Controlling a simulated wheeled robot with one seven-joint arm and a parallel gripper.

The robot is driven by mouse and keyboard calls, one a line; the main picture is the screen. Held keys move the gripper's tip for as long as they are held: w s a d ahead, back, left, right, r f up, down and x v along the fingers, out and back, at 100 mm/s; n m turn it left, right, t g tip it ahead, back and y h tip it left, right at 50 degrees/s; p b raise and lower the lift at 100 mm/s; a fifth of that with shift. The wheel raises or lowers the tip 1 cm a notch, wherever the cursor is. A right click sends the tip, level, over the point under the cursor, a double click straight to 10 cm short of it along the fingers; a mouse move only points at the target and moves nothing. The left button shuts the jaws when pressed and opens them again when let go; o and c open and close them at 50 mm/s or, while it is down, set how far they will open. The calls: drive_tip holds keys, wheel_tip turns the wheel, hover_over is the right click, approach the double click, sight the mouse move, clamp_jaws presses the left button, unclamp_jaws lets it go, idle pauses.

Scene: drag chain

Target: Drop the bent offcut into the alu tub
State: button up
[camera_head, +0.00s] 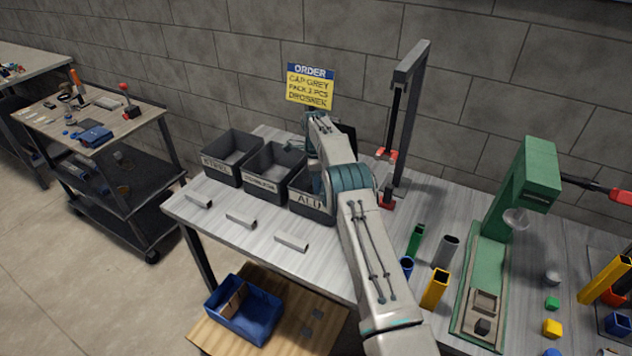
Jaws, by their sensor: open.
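The alu tub (312,202) is a dark grey open bin marked ALU, the rightmost of three on the workbench. My arm covers much of it, and its inside is mostly hidden. My gripper (310,135) is at the far end of my arm, above and behind the front of the tubs. It is open, but its fingers are largely hidden by my arm, and I cannot see anything in it. I cannot make out a bent offcut. Short light grey pieces lie in front of the tubs, at left (199,202), middle (240,219) and right (291,242); none looks clearly bent.
Two more tubs, left (216,170) and middle (262,187), stand beside the alu tub. A dark upright frame (408,110) rises behind my arm. Coloured tubes (435,290) and a green press (525,190) stand at right. A blue bin (243,318) sits below the bench.

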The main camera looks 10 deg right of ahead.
wheel_tip(320, 180, up, 23)
drive_tip(key=s+d+n+t+p, duration=0.1)
drive_tip(key=s+n+p, duration=0.1)
drive_tip(key=s+n, duration=0.15)
drive_tip(key=s+d+r+n+t, duration=0.1)
drive_tip(key=s+r+n+t, duration=0.1)
drive_tip(key=s+r+n, duration=0.65)
drive_tip(key=s+d+r+n+t, duration=0.1)
drive_tip(key=s+r, duration=0.2)
drive_tip(key=s, duration=0.6)
drive_tip(key=s+r+n, duration=0.1)
drive_tip(key=s+r, duration=0.1)
drive_tip(key=s, duration=0.8)
drive_tip(key=s+f+n, duration=0.2)
drive_tip(key=s+f, duration=0.1)
drive_tip(key=s, duration=0.5)
drive_tip(key=s+f+n+t, duration=0.1)
drive_tip(key=s+f+n, duration=0.2)
drive_tip(key=s, duration=0.6)
drive_tip(key=shift+d+f+t, duration=0.2)
drive_tip(key=shift+f+t, duration=0.1)
drive_tip(key=shift+f, duration=0.25)
